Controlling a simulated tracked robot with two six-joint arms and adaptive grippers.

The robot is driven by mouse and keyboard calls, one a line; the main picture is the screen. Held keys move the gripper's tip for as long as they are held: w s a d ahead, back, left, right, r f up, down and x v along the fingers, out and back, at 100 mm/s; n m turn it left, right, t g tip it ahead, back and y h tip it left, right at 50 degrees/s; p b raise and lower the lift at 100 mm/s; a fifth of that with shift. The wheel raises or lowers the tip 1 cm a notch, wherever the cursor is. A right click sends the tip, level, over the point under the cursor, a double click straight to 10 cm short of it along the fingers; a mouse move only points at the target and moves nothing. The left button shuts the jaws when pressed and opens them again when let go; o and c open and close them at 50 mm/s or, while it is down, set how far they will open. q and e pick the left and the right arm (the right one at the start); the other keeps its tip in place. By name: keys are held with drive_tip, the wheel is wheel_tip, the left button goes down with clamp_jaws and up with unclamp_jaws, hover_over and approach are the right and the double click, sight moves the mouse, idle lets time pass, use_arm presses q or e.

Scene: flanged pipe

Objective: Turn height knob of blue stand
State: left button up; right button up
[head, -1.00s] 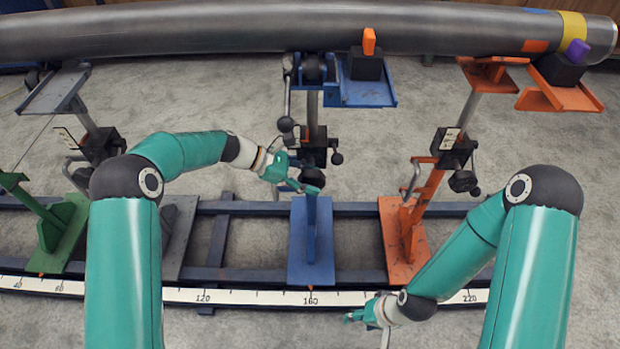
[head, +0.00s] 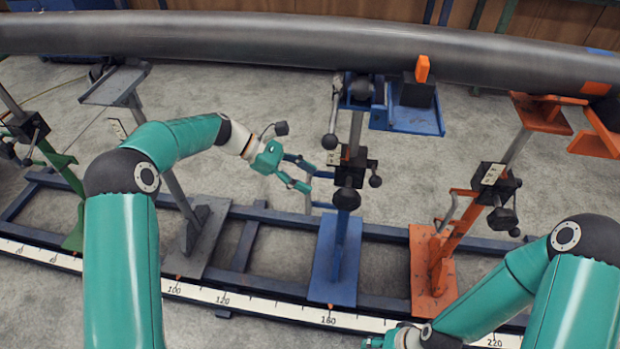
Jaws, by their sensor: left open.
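The blue stand (head: 335,262) rises in the middle of the head view. Its post carries a black clamp block with a large dark height knob (head: 347,198) at the front and a smaller ball knob (head: 376,181) on the right. A black ball-ended handle (head: 330,141) hangs at its upper left. My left gripper (head: 309,176) is open and empty, its fingers pointing right, just left of the block and apart from the large knob. My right gripper (head: 374,342) is low at the bottom edge, partly cut off, and its fingers are unclear.
A long grey pipe (head: 250,42) lies across the top. An orange stand (head: 433,275) is to the right; a grey stand (head: 200,235) and a green stand (head: 75,228) are to the left. A rail with a scale (head: 255,303) runs along the front. An orange block (head: 422,69) shows near the pipe.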

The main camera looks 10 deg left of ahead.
use_arm(q)
drive_tip(key=m+y, duration=0.7)
drive_tip(key=m, duration=2.9)
approach(347, 200)
drive_tip(key=x, duration=0.4)
drive_tip(key=w+b+x, duration=0.1)
drive_tip(key=x, duration=0.2)
drive_tip(key=b+x, duration=0.1)
drive_tip(key=x, duration=0.3)
drive_tip(key=shift+w+a+f, duration=0.2)
drive_tip(key=shift+f, duration=0.3)
